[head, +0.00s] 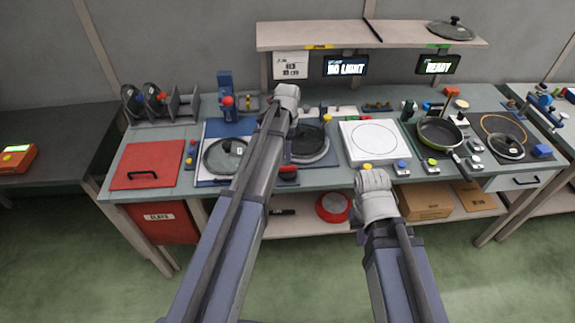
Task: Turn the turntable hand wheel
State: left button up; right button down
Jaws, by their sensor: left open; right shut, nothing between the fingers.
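A round dark turntable (310,150) sits on the bench right of the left arm, which hides part of it. A red and dark round part (287,173) at the bench's front edge, below the turntable, may be its hand wheel; I cannot tell for certain. My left gripper (287,93) is over the back of the bench, above and behind the turntable; it is open, its fingers hard to make out. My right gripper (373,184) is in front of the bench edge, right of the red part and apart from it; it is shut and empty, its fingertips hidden.
A glass lid (222,156) lies on a board at left. A white square plate (362,152) is right of the turntable. A frying pan (439,133) and another lid (506,146) stand further right. A shelf (340,36) spans the back.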

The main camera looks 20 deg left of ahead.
aim_at(288, 167)
pick_arm(q)
notch_tip(288, 167, down, 8)
jog(key=b, duration=0.7)
jog(key=shift+r, duration=0.2)
jog(key=shift+r, duration=0.1)
jog(key=shift+c, duration=0.2)
grip_shut()
